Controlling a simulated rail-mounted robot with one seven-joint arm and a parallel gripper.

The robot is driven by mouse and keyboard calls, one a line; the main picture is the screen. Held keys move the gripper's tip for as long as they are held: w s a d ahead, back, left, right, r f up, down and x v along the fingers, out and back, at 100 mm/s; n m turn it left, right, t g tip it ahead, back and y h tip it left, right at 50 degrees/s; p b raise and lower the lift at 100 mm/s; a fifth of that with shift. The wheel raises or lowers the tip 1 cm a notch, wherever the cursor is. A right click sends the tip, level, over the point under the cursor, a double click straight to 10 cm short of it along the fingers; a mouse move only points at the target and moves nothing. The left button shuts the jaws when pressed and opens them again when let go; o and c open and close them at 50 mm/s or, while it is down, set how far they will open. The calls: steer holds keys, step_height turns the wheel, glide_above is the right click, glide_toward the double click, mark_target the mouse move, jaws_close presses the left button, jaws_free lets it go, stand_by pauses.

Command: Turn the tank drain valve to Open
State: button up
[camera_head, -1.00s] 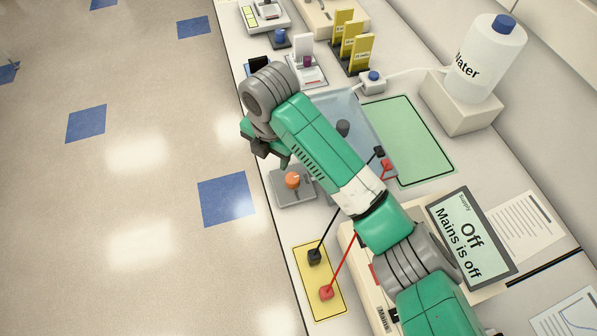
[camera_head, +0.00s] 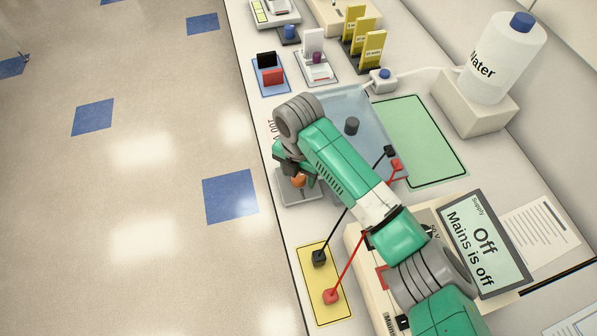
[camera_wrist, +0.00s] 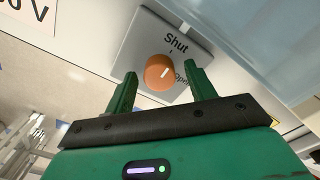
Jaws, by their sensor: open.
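The drain valve is an orange round knob (camera_wrist: 158,66) on a grey plate (camera_wrist: 133,57) in the wrist view. The plate reads "Shut" above the knob and "Open" to its lower right. The knob's short white mark slants up and right, roughly towards "Shut". My gripper (camera_wrist: 164,74) is open, with one green finger on each side of the knob in the picture; I cannot tell whether they touch it. In the head view the knob (camera_head: 298,182) is partly covered by my gripper (camera_head: 294,172). The blue-tinted water tank (camera_head: 345,104) stands beside the valve plate.
The yellow pad (camera_head: 312,288) with black and red leads lies nearer along the bench edge. The supply display (camera_head: 480,243) reads "Off, Mains is off". The green mat (camera_head: 425,140) is clear. A water bottle (camera_head: 503,60) stands at the back right.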

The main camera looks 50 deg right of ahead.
steer(key=shift+c, duration=0.2)
steer(key=c, duration=0.9)
steer(key=shift+r, duration=0.1)
steer(key=shift+p, duration=0.3)
steer(key=m+p, duration=0.2)
steer(key=p, duration=0.1)
steer(key=shift+r+m+p, duration=0.25)
steer(key=shift+m+p, duration=0.05)
steer(key=shift+m, duration=0.1)
steer(key=m+p, duration=0.8)
steer(key=m, duration=0.2)
steer(key=shift+f, duration=0.15)
steer(key=m+p, duration=0.2)
steer(key=m, duration=0.2)
steer(key=shift+w+m, duration=0.1)
steer(key=shift+m, duration=0.6)
